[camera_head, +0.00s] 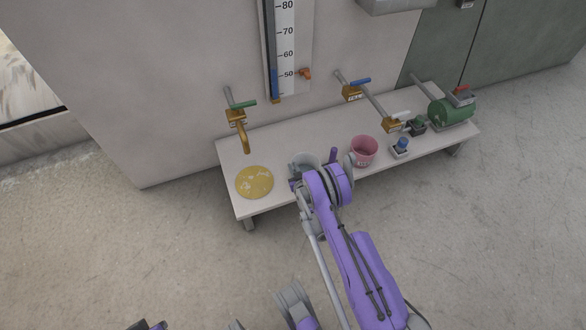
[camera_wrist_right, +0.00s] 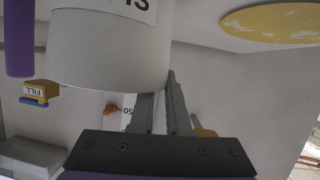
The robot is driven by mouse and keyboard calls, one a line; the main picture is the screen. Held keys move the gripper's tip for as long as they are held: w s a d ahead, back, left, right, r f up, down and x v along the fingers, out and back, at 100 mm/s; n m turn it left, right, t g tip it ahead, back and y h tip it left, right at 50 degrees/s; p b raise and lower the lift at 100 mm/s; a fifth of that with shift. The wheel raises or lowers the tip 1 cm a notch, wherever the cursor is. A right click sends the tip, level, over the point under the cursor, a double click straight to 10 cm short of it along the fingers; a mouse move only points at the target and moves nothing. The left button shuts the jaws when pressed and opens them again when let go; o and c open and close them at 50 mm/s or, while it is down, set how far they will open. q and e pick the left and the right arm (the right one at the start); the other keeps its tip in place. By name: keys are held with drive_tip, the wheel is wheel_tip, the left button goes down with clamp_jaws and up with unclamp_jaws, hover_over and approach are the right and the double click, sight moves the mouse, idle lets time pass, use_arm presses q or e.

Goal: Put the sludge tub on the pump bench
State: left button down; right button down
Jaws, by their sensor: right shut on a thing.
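A pale grey tub (camera_head: 305,160) shows at the bench's front middle, partly behind my right arm. It also fills the upper left of the right wrist view (camera_wrist_right: 110,50), with a label cut off at the frame's top; I cannot read it fully. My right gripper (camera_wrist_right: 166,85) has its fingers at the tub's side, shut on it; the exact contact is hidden. I cannot tell whether the tub touches the bench. The white pump bench (camera_head: 325,130) stands against the wall.
On the bench are a yellow round mat (camera_head: 254,182), a pink mug-like tub (camera_head: 364,150), a blue button (camera_head: 401,147), a green button (camera_head: 417,126) and a green pump (camera_head: 452,109). Brass taps (camera_head: 238,122) jut over it. Bare bench top lies behind the tubs.

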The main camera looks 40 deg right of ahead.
drive_tip(key=c, duration=0.9)
unclamp_jaws()
